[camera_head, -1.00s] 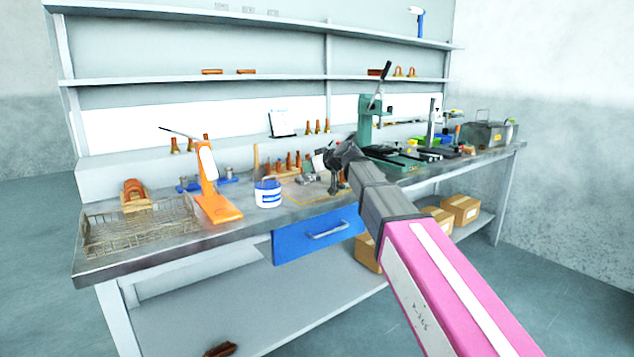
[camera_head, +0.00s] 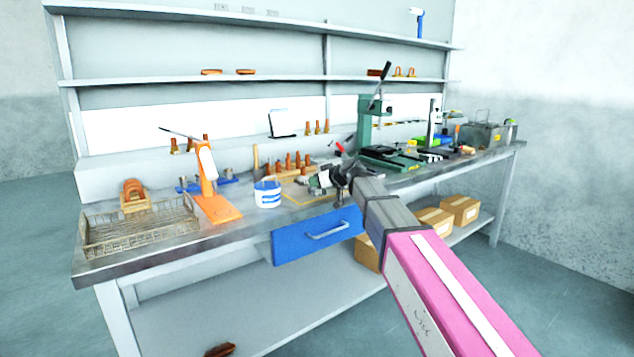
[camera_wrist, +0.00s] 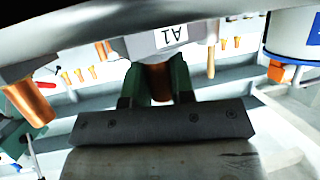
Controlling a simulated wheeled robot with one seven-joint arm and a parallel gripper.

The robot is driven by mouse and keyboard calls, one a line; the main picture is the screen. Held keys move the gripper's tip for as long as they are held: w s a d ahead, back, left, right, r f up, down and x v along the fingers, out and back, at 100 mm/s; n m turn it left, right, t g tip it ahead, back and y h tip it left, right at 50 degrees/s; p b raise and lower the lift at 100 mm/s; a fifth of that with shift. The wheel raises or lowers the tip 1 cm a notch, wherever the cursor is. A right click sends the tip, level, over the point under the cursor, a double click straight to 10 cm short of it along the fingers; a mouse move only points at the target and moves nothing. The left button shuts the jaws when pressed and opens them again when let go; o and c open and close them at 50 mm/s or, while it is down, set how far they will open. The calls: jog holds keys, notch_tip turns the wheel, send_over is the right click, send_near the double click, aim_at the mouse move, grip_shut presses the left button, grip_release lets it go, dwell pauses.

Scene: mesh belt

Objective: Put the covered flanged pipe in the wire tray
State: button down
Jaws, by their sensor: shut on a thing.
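The wire tray (camera_head: 140,240) sits at the bench's left end in the head view and looks empty. My gripper (camera_head: 329,180) is over the middle of the bench, right of the tray. In the wrist view my gripper's green fingers (camera_wrist: 159,84) are shut on a copper-brown part of the covered flanged pipe (camera_wrist: 148,46). Its pale grey-white cover carries an "A1" label, and part of it is hidden by the fingers. In the head view the pale pipe (camera_head: 317,184) sticks out left of my gripper, tilted. I cannot tell whether it clears the bench.
An orange stand (camera_head: 216,207) and a white-and-blue tub (camera_head: 267,193) stand between my gripper and the tray. Several copper pieces (camera_head: 289,162) stand behind. A green press (camera_head: 366,125) is to the right. A blue drawer (camera_head: 315,237) hangs below the bench front.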

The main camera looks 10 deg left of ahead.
jog(key=shift+f, duration=0.1)
jog(key=c, duration=1)
grip_release()
jog(key=shift+s+d+r, duration=0.15)
jog(key=shift+r, duration=0.05)
jog(key=v, duration=1.1)
jog(key=shift+s+d, duration=0.1)
jog(key=shift+d, duration=0.15)
